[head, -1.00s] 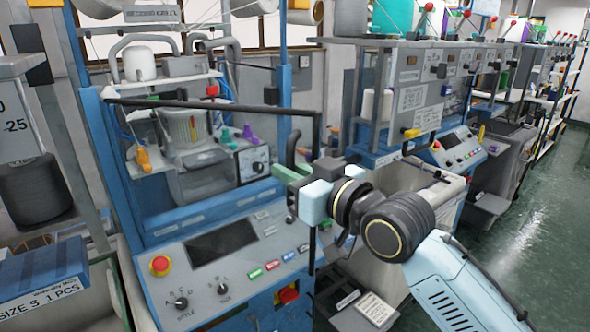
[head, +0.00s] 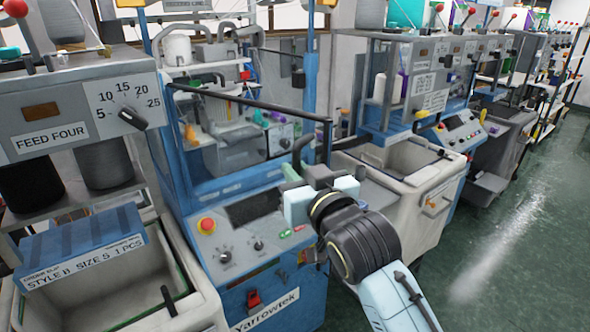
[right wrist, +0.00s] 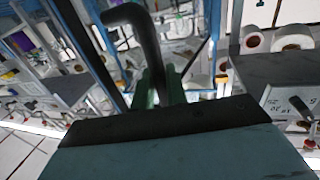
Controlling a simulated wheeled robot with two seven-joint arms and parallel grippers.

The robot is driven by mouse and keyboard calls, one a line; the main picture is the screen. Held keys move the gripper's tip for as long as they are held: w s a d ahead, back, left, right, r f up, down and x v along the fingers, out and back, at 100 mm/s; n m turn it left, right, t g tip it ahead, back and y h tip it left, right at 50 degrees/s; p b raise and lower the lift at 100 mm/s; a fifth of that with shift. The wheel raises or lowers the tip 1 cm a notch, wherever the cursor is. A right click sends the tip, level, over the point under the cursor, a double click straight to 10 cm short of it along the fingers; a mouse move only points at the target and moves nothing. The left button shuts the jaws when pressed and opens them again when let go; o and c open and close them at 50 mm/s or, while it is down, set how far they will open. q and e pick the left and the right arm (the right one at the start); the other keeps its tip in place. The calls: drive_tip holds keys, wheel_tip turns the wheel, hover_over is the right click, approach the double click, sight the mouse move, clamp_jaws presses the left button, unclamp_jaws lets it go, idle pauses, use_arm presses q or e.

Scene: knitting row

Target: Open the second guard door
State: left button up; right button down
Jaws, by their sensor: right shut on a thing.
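A clear guard door (head: 235,150) with a black frame stands on the blue knitting machine. Its left edge is by the left blue post, and its right edge stands out past the right post, so it looks partly open. My right gripper (head: 297,174) is at the door's right edge, with its green fingers shut on the dark door handle (head: 301,150). The right wrist view shows the bent dark handle (right wrist: 143,35) between the green fingers (right wrist: 160,88). My left gripper is not in view.
The control panel (head: 240,240) with a red button lies below the door. A cream bin (head: 410,180) stands to the right, close to my right arm. A feed unit (head: 75,115) and another bin are at the left. Green floor is clear at the right.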

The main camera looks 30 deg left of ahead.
drive_tip(key=shift+r, duration=0.2)
drive_tip(key=c, duration=1.5)
unclamp_jaws()
drive_tip(key=shift+a, duration=0.15)
drive_tip(key=shift+f, duration=0.15)
drive_tip(key=shift+b+v, duration=1.45)
drive_tip(key=shift+v, duration=5.25)
